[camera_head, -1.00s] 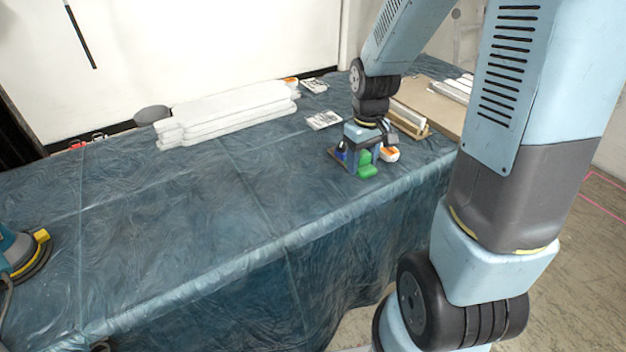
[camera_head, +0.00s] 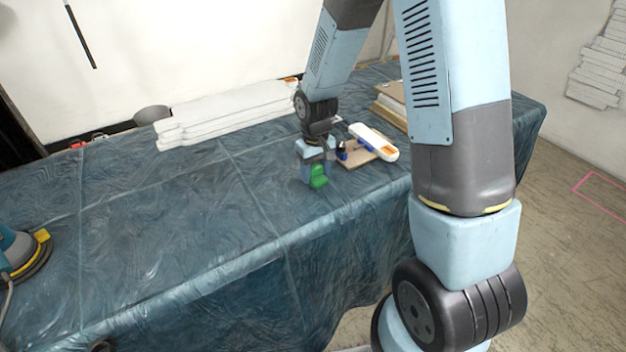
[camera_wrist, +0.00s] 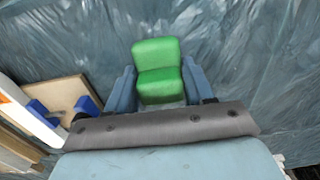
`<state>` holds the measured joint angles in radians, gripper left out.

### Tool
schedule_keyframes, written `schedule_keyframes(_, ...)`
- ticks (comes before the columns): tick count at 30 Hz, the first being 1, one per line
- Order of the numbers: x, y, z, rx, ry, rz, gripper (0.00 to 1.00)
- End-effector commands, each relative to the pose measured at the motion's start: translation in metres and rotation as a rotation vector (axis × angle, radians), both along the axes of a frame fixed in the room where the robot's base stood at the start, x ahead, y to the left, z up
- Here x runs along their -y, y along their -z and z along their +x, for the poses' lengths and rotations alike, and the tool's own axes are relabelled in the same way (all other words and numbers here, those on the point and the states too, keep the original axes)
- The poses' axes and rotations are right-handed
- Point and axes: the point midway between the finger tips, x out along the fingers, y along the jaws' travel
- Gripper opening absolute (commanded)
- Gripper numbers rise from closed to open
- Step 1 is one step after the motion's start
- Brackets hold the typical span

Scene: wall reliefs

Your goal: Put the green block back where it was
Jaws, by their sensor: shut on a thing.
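The green block (camera_head: 319,177) is stepped, with a taller part and a lower part. My gripper (camera_head: 314,172) is shut on it, over the plastic-covered table left of the wooden board. In the wrist view the green block (camera_wrist: 157,70) sits between the two blue-grey fingers of my gripper (camera_wrist: 160,88), with crumpled sheet beyond it. I cannot tell whether the block touches the sheet. The part of the block nearest my wrist is hidden.
A wooden board (camera_head: 352,161) bears a blue thing (camera_head: 342,154) and a long white and orange thing (camera_head: 375,142). White stacked slabs (camera_head: 230,112) lie along the back of the blue sheeted table (camera_head: 180,240). The sheet is clear to the left and front of my gripper.

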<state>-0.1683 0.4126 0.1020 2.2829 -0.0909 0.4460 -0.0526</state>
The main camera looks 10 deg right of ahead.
Motion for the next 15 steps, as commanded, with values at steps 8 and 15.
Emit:
schedule_keyframes(8,-0.004,0.023,0.003,-0.002,0.0,0.0,0.28)
schedule_keyframes(15,-0.004,0.037,0.003,0.001,0.001,0.0,0.28)
